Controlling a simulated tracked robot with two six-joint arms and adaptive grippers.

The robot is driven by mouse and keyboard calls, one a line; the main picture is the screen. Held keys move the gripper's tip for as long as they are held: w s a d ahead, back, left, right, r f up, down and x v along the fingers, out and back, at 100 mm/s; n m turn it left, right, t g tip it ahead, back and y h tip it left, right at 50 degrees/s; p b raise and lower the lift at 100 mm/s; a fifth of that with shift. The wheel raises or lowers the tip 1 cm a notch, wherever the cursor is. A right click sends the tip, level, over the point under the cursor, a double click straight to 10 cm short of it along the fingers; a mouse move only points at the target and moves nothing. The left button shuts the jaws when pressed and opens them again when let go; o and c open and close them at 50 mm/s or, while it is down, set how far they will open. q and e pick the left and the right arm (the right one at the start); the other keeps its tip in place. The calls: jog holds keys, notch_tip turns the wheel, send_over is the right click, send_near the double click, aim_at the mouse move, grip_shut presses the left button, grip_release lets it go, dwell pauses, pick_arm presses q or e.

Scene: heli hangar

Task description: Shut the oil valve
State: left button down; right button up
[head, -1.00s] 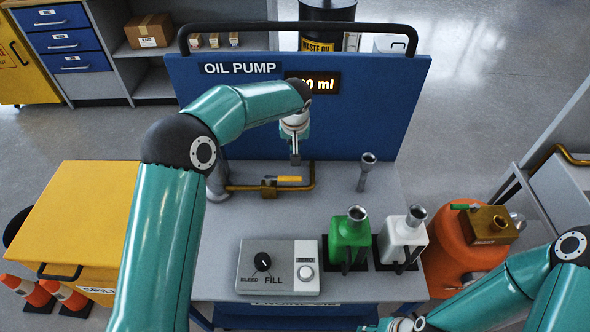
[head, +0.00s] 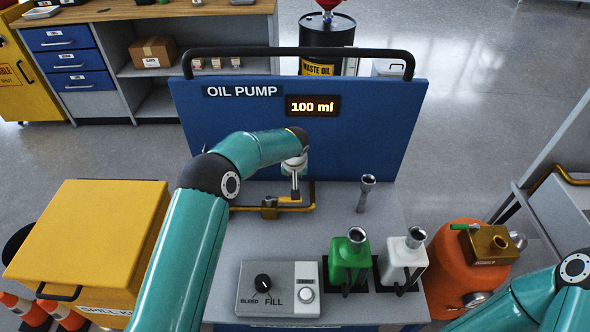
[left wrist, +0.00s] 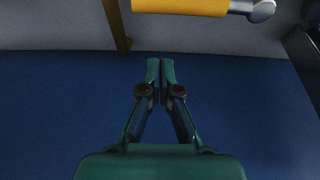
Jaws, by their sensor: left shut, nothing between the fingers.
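The oil valve's brass body (head: 269,209) sits on a yellow-brown pipe (head: 313,195) low in front of the blue oil pump panel (head: 225,130). In the left wrist view, the yellow valve handle (left wrist: 180,6) with a metal end lies across the top edge, apart from the fingertips. My left gripper (head: 295,195) points down near the handle in the head view; it hides part of that area. Its fingers (left wrist: 160,62) are together with nothing between them. The panel display (head: 312,106) reads 100 ml. My right gripper is out of view.
A control box (head: 279,290) with a BLEED/FILL knob stands at the bench front. A green can (head: 348,262) and a white can (head: 403,262) stand right of it. A yellow spill box (head: 85,235) is at left, an orange drum (head: 462,265) at right.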

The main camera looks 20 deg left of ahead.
aim_at(285, 201)
pick_arm(q)
jog(key=shift+s+d+f, duration=0.15)
jog(key=shift+s+f, duration=0.1)
jog(key=shift+s, duration=0.35)
jog(key=shift+s+d+f, duration=0.2)
jog(key=shift+s, duration=0.35)
jog(key=shift+s+d+f, duration=0.15)
jog(key=shift+s+f, duration=0.1)
jog(key=shift+s, duration=0.35)
jog(key=shift+s+a, duration=0.15)
